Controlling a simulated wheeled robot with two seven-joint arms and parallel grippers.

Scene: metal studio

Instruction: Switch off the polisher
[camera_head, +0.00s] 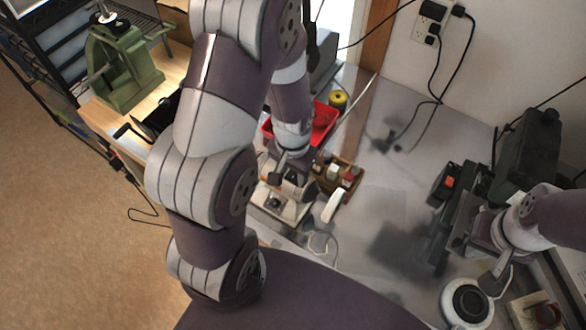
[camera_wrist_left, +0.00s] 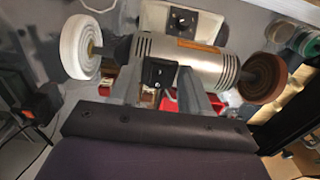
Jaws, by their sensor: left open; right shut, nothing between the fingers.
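The polisher has a silver motor body (camera_wrist_left: 200,62), a white wheel (camera_wrist_left: 80,47) and a brown wheel (camera_wrist_left: 262,77) in the left wrist view. Its pale base (camera_wrist_left: 210,22) carries a dark switch plate (camera_wrist_left: 183,19). In the head view the base (camera_head: 292,213) and the white wheel (camera_head: 334,206) show, while my left arm hides much of the motor. My left gripper (camera_head: 284,176) is open over the motor, its fingers apart in the left wrist view (camera_wrist_left: 160,82). Contact cannot be told. My right gripper (camera_head: 496,280) is shut and empty at the right, away from the polisher.
A red bin (camera_head: 268,130) and a wooden tray of small items (camera_head: 347,172) stand behind the polisher. A dark green machine (camera_head: 528,150) and a round white disc (camera_head: 467,302) are at the right. A green press (camera_head: 122,65) stands at the upper left.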

